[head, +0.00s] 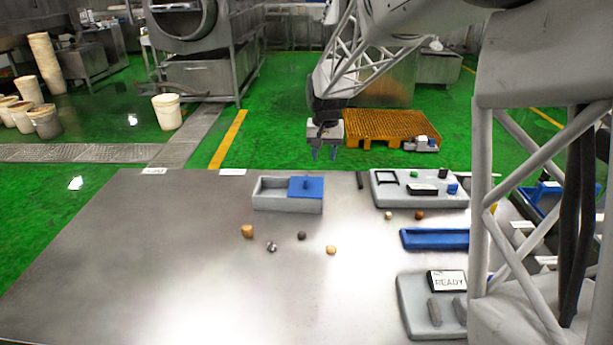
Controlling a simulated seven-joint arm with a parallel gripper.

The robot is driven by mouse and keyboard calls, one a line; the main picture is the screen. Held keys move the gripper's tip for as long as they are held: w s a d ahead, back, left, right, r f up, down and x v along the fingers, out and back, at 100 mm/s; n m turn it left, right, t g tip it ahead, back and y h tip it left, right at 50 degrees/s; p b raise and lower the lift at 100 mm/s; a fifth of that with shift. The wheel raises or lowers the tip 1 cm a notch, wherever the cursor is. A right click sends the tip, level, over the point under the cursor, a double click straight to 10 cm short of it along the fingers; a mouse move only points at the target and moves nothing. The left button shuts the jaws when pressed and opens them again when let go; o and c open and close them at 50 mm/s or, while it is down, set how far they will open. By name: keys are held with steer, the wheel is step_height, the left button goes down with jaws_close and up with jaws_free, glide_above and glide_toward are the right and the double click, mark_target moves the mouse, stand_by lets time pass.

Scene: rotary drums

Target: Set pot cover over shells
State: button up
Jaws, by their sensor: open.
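A blue square cover with a small knob (306,187) rests over the right part of a grey open-topped box (270,204) at the back of the table. The box's left part is uncovered; its inside is too small to make out. No thing here is clearly a shell. Small lumps lie loose in front of the box: a tan one (247,231), a grey one (272,246), a dark one (302,236) and a light orange one (331,250). My gripper (324,153) is open and empty, pointing down, above and behind the cover.
A grey panel (385,200) with small parts stands at the back right. A blue tray (435,239) and a grey unit with a READY sign (447,282) are at the right, partly behind my arm. Two more lumps lie near the panel. The table's left and front are clear.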

glide_above(306, 177)
step_height(306, 177, down, 6)
steer(key=shift+f, duration=0.1)
steer(key=shift+f, duration=0.15)
steer(key=shift+f, duration=3.75)
jaws_close()
